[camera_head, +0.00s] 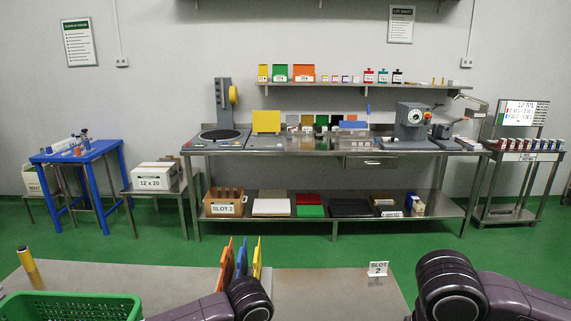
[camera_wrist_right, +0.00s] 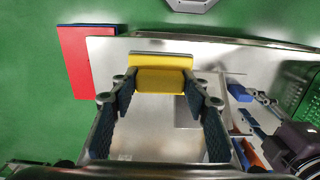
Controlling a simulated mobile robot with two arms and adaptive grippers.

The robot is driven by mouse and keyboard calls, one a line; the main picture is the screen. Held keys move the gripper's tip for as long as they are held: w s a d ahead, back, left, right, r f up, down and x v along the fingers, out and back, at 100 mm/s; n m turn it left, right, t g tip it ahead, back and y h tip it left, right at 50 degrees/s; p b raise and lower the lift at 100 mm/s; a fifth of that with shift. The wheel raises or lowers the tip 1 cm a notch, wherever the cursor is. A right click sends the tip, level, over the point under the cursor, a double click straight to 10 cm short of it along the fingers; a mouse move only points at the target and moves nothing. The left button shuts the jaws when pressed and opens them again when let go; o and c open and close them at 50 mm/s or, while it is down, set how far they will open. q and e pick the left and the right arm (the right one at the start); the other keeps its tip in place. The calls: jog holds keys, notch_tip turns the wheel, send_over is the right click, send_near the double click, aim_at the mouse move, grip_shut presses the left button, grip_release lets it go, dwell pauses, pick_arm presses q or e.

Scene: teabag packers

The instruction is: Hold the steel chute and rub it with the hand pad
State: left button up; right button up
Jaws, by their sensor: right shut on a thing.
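In the right wrist view, my right gripper (camera_wrist_right: 160,82) is shut on a yellow block (camera_wrist_right: 160,60), probably the hand pad, with one finger at each side. The block is above the steel table (camera_wrist_right: 220,60). I cannot pick out the steel chute with certainty; a darker grey rectangle (camera_wrist_right: 187,113) shows below the block. In the head view, both forearms come in low at the front, and neither set of fingertips shows. My left arm (camera_wrist_right: 298,138) also shows at the right of the right wrist view, and its grip is unclear there.
Upright orange (camera_head: 226,266), blue (camera_head: 241,260) and yellow (camera_head: 257,259) boards stand by my left arm. A green basket (camera_head: 70,306) and a yellow post (camera_head: 29,267) are at the left. Green floor separates this table from the back bench (camera_head: 330,150).

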pick_arm(q)
notch_tip(320, 180, down, 6)
jog(key=b, duration=0.6)
jog(key=shift+f+b, duration=0.25)
jog(key=shift+b, duration=0.15)
jog(key=shift+r, duration=0.1)
grip_shut()
